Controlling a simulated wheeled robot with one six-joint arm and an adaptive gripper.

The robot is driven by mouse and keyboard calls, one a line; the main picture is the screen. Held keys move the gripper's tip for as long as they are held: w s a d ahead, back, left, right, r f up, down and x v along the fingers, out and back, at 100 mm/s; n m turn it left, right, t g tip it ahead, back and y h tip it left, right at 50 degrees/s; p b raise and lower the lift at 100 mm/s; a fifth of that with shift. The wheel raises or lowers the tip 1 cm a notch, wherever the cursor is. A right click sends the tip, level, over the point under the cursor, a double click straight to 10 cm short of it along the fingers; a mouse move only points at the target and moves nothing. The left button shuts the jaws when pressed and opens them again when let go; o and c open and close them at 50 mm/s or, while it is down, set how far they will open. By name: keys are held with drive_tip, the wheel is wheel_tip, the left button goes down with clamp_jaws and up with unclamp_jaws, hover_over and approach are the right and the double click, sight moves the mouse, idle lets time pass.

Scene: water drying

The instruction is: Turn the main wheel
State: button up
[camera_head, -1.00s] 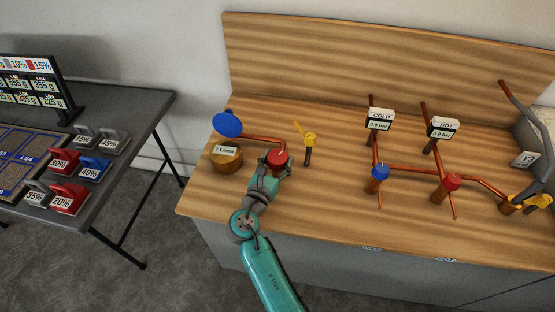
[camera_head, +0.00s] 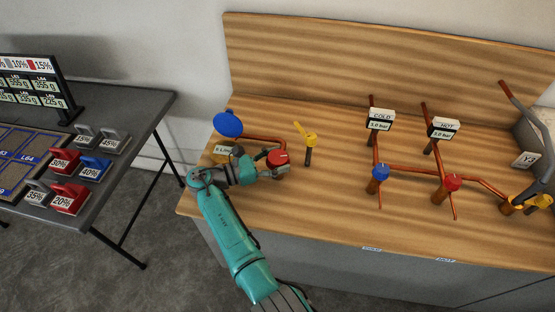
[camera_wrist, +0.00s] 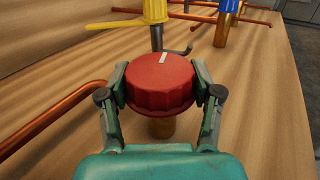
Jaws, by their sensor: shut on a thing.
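The main wheel, a red ribbed knob (camera_head: 278,157), stands on a short copper post on the wooden bench. In the wrist view the red wheel (camera_wrist: 160,82) fills the middle, with a white mark on top near its far edge. My gripper (camera_wrist: 162,92) has one finger on each side of the wheel and is shut on it. In the head view my gripper (camera_head: 268,170) reaches the wheel from the left and front, the arm bent at the left of the bench.
A yellow-handled valve (camera_head: 308,138) stands just right of the wheel. Blue (camera_head: 380,173) and red (camera_head: 452,182) knobs sit on pipes farther right. The front middle of the bench is clear.

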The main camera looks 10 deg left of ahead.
drive_tip(key=shift+f+m+g+h, duration=0.1)
drive_tip(key=shift+m+g+h, duration=0.3)
drive_tip(key=shift+g, duration=0.3)
drive_tip(key=o, duration=1.2)
drive_tip(key=shift+c, duration=0.2)
drive_tip(key=shift+a, duration=0.1)
drive_tip(key=v, duration=1.1)
drive_tip(key=shift+s+a, duration=0.2)
drive_tip(key=shift+a, duration=0.1)
